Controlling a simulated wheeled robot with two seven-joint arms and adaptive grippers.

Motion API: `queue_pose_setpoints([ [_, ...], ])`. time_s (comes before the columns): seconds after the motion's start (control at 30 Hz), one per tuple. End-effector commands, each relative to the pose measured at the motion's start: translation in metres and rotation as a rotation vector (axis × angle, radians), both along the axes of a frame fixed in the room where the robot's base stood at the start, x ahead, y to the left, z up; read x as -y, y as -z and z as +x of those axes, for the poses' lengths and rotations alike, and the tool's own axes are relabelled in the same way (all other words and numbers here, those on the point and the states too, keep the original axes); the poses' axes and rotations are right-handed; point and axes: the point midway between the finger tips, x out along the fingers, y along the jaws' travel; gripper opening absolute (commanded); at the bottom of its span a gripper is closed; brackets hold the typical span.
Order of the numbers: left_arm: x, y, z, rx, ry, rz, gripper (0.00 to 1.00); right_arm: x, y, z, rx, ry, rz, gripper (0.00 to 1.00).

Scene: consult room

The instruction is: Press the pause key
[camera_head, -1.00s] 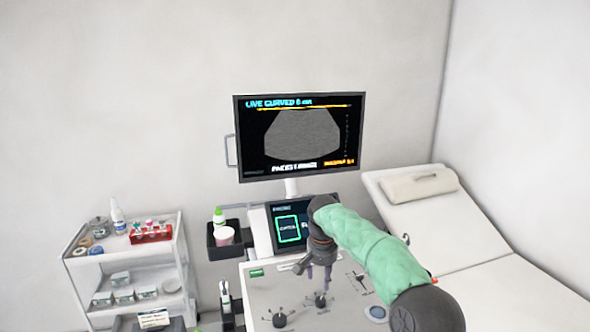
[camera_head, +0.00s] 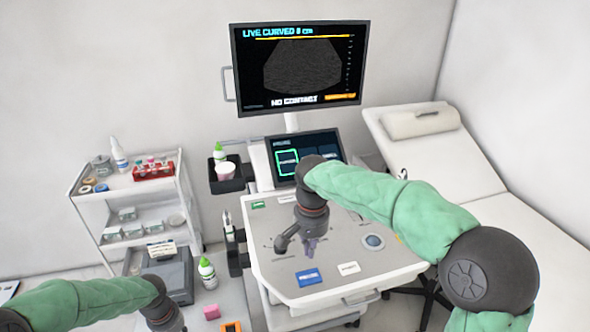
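The ultrasound console's white control panel (camera_head: 385,262) is at the centre, below the monitor. It carries a blue key (camera_head: 308,278), a white key (camera_head: 349,268), a green key (camera_head: 258,204) and a round dial (camera_head: 373,242). Their labels are too small to read, so I cannot tell which is pause. My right gripper (camera_head: 310,247) points down over the panel, behind the blue key in the picture; I see nothing in it. Its fingers look close together, but their opening is unclear. The forearm hides part of the panel. My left arm enters at bottom left; its gripper is cut off.
The monitor (camera_head: 304,101) reads "LIVE CURVED" and "NO CONTACT". A touchscreen (camera_head: 331,143) with a green-outlined tile stands behind my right wrist. A white cart (camera_head: 130,186) is left, a couch (camera_head: 440,165) right. A green-capped bottle (camera_head: 207,272) stands at lower left.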

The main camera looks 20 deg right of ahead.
Motion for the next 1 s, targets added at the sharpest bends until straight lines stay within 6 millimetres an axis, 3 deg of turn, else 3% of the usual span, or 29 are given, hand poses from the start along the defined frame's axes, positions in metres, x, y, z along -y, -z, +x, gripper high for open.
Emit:
queue_pose_setpoints([
  [0.17, 0.000, 0.000, 0.001, 0.001, 0.000, 0.000, 0.00, -0.002, 0.009, -0.004, -0.004, 0.001, 0.001, 0.00],
  [0.7, 0.000, 0.000, 0.001, 0.001, 0.000, 0.000, 0.00, -0.001, 0.064, -0.004, -0.004, 0.001, 0.000, 0.00],
  [1.0, 0.000, 0.000, 0.001, 0.001, 0.000, 0.000, 0.00, -0.001, 0.070, -0.003, -0.003, 0.001, 0.002, 0.00],
])
